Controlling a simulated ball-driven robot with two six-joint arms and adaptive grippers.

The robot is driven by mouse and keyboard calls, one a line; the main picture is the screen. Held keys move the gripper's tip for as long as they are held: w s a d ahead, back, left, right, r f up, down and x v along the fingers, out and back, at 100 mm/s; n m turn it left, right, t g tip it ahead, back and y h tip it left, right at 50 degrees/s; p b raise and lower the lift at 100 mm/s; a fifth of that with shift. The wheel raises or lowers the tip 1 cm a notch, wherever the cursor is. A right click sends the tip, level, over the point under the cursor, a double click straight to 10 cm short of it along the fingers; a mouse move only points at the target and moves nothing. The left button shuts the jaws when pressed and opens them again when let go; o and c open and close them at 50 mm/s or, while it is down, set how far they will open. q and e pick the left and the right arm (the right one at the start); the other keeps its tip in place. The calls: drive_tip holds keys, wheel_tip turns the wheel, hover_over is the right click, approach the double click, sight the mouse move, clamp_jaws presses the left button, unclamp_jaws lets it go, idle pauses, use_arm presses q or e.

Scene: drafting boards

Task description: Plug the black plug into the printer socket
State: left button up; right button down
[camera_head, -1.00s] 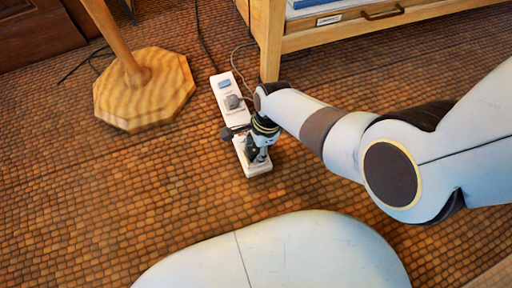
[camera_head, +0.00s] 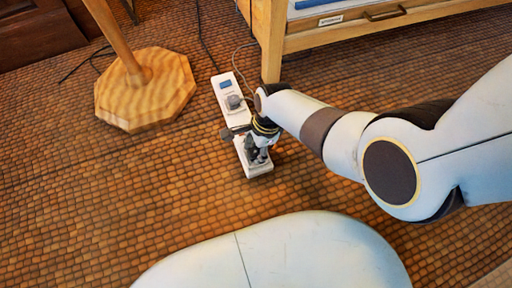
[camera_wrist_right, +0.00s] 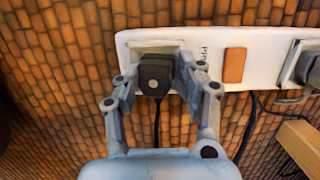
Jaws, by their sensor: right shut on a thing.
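A white power strip (camera_head: 223,87) lies on the woven floor. It also shows in the right wrist view (camera_wrist_right: 268,54). My right gripper (camera_head: 257,155) is over its near end, pointing down. In the right wrist view its fingers (camera_wrist_right: 157,74) are shut on the black plug (camera_wrist_right: 154,77), one on each side. The plug is at the strip's left socket (camera_wrist_right: 152,47), covering most of it; I cannot tell how deep it sits. Small lettering (camera_wrist_right: 204,53) beside this socket is hard to read. A dark cord runs down from the plug. My left gripper is out of view.
A grey plug (camera_head: 235,102) sits in another socket of the strip. A wooden stand's octagonal base (camera_head: 146,91) is left of the strip, and a wooden cabinet leg (camera_head: 271,55) is right of its far end. Cords run behind. The floor at left front is clear.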

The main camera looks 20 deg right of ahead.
drive_tip(key=c, duration=0.7)
unclamp_jaws()
drive_tip(key=shift+s+d+f, duration=0.2)
drive_tip(key=shift+s+f, duration=0.3)
drive_tip(key=shift+s, duration=0.1)
drive_tip(key=shift+o, duration=0.6)
drive_tip(key=shift+w+r, duration=0.1)
drive_tip(key=shift+w, duration=0.05)
drive_tip(key=shift+w+r, duration=0.15)
drive_tip(key=o, duration=0.5)
drive_tip(key=shift+a, duration=0.1)
drive_tip(key=shift+o, duration=0.2)
drive_tip(key=shift+w, duration=0.1)
